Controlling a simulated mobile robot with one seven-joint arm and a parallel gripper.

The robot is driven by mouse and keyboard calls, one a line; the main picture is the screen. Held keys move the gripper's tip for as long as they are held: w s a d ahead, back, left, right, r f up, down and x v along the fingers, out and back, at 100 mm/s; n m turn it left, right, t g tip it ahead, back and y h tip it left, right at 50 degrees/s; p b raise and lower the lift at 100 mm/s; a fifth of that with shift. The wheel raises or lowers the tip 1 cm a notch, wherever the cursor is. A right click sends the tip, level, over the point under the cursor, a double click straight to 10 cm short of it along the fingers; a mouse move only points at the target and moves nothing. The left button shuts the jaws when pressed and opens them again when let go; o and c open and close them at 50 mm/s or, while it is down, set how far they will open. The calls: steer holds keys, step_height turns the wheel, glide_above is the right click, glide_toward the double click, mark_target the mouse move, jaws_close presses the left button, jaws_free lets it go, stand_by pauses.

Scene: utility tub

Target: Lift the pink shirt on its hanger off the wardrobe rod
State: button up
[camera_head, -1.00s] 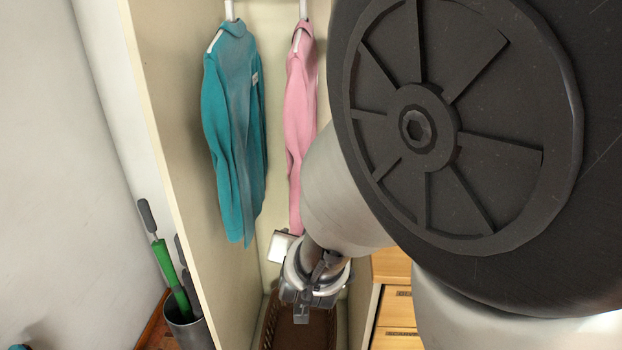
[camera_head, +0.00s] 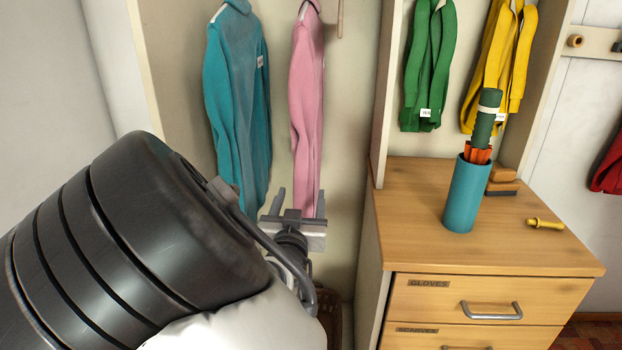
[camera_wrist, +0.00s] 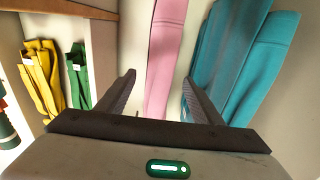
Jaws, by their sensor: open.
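The pink shirt (camera_head: 306,90) hangs narrow and upright in the wardrobe, to the right of a teal shirt. A bit of its white hanger (camera_head: 303,12) shows at the collar; the rod is out of view above. My gripper (camera_head: 300,195) is at the level of the shirt's lower end, fingers pointing up, open and empty. In the wrist view, the pink shirt (camera_wrist: 164,60) shows between the two open fingers (camera_wrist: 159,82), beyond them. I cannot tell whether the fingers touch it.
The teal shirt (camera_head: 238,100) hangs close on the left. A wardrobe panel (camera_head: 385,90) stands to the right, with green (camera_head: 430,60) and yellow (camera_head: 497,60) garments beyond it. A drawer chest (camera_head: 490,250) carries a teal cylinder (camera_head: 466,195). The left wardrobe wall is near the teal shirt.

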steer(key=w+b, duration=0.1)
steer(key=w, duration=0.6)
steer(key=shift+w+d, duration=0.15)
steer(key=shift+w, duration=0.25)
steer(key=c, duration=1.4)
steer(key=shift+o, duration=0.2)
steer(key=shift+s+a+r+p, duration=0.1)
steer(key=shift+s+r+p, duration=0.55)
steer(key=shift+s, duration=0.95)
steer(key=shift+s+a+r+p, duration=0.1)
steer(key=shift+s+r+p, duration=0.3)
steer(key=shift+s+p, duration=0.8)
steer(key=shift+s+r+p, duration=0.35)
steer(key=shift+s+r, duration=0.2)
steer(key=shift+s, duration=1.7)
